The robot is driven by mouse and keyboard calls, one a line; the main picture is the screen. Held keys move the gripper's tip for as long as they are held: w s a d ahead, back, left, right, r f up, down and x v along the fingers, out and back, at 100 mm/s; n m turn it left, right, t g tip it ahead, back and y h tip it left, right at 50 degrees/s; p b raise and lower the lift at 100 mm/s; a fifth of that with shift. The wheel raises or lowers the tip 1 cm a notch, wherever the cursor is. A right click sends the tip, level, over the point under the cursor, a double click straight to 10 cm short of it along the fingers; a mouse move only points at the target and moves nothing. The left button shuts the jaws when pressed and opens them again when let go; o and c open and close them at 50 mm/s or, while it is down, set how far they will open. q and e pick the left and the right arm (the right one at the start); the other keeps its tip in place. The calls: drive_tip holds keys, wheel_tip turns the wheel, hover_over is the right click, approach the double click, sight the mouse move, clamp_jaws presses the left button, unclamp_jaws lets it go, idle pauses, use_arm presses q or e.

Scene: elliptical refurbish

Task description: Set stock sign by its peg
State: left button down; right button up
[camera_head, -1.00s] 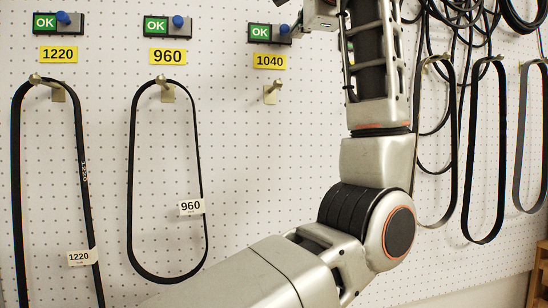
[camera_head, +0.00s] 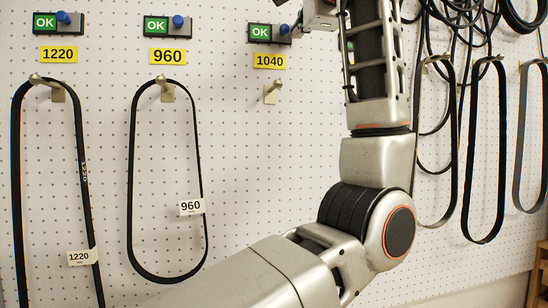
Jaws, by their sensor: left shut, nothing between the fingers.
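Three stock signs show a green OK face and a blue knob, each above a yellow label. They are the 1220 sign (camera_head: 45,22), the 960 sign (camera_head: 157,26) and the 1040 sign (camera_head: 262,31). The 1040 peg (camera_head: 271,91) is bare. A belt tagged 1220 (camera_head: 17,150) and a belt tagged 960 (camera_head: 131,170) hang on the pegs under their labels. My left gripper (camera_head: 298,25) is shut and empty at the top edge, close to the right of the 1040 sign's knob. Most of it is cut off, and I cannot tell whether it touches the knob. My right gripper is out of view.
My left arm fills the middle and lower right, in front of the white pegboard (camera_head: 245,160). Several black belts (camera_head: 484,150) hang at the right. A wooden thing (camera_head: 540,270) stands at the lower right edge.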

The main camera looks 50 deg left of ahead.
use_arm(q)
drive_tip(key=shift+s, duration=0.1)
drive_tip(key=shift+s+a+b, duration=0.25)
drive_tip(key=shift+s+a, duration=0.15)
drive_tip(key=shift+s, duration=0.3)
drive_tip(key=shift+s+a+b, duration=0.2)
drive_tip(key=shift+s+a, duration=0.15)
drive_tip(key=shift+s, duration=0.4)
drive_tip(key=shift+s+a+b, duration=0.25)
drive_tip(key=shift+s+a, duration=0.15)
drive_tip(key=shift+s, duration=0.3)
approach(273, 32)
drive_tip(key=shift+w+d, duration=0.4)
drive_tip(key=shift+w, duration=0.05)
wheel_tip(273, 32, up, 10)
idle(0.5)
